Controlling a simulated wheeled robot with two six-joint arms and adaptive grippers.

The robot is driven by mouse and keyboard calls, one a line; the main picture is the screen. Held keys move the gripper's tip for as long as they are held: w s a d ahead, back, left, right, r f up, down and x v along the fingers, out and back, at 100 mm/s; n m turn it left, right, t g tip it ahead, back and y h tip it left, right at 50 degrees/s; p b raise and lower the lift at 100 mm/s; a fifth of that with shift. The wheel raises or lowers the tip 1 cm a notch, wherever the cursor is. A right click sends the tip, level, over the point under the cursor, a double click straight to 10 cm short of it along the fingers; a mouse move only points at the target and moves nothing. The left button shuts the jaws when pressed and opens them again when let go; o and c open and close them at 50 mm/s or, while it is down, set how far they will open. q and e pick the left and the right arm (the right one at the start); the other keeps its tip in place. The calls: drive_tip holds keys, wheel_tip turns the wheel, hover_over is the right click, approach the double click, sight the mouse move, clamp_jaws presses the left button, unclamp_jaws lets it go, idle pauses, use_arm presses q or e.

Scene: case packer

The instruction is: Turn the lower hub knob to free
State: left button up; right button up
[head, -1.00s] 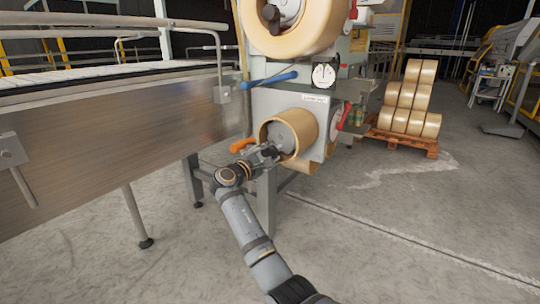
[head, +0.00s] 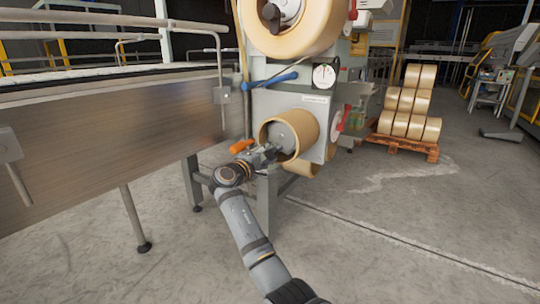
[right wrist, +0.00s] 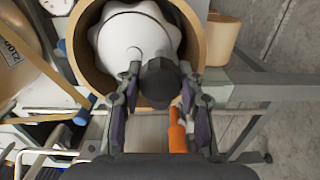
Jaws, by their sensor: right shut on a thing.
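The lower hub (head: 283,138) is a grey disc inside a tan tape roll (head: 310,128) on the lower part of the machine. In the right wrist view the hub is pale and scalloped (right wrist: 130,38). Its dark knob (right wrist: 159,84) sits in front of it, between the two fingers. My right gripper (right wrist: 160,78) is shut on this knob. In the head view my right gripper (head: 268,153) reaches the hub from the left front and hides most of the knob. My left gripper is out of view.
An upper tape roll with its own dark knob (head: 271,14) is above. An orange handle (head: 241,146) lies close to my right gripper, and a blue handle (head: 270,81) is higher up. A conveyor (head: 110,130) fills the left. A pallet of rolls (head: 405,146) stands right; the floor between is clear.

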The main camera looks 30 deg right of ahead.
drive_tip(key=shift+f, duration=0.15)
drive_tip(key=o, duration=1.2)
drive_tip(key=shift+c, duration=0.2)
drive_tip(key=v, duration=1.2)
drive_tip(key=shift+s, duration=0.1)
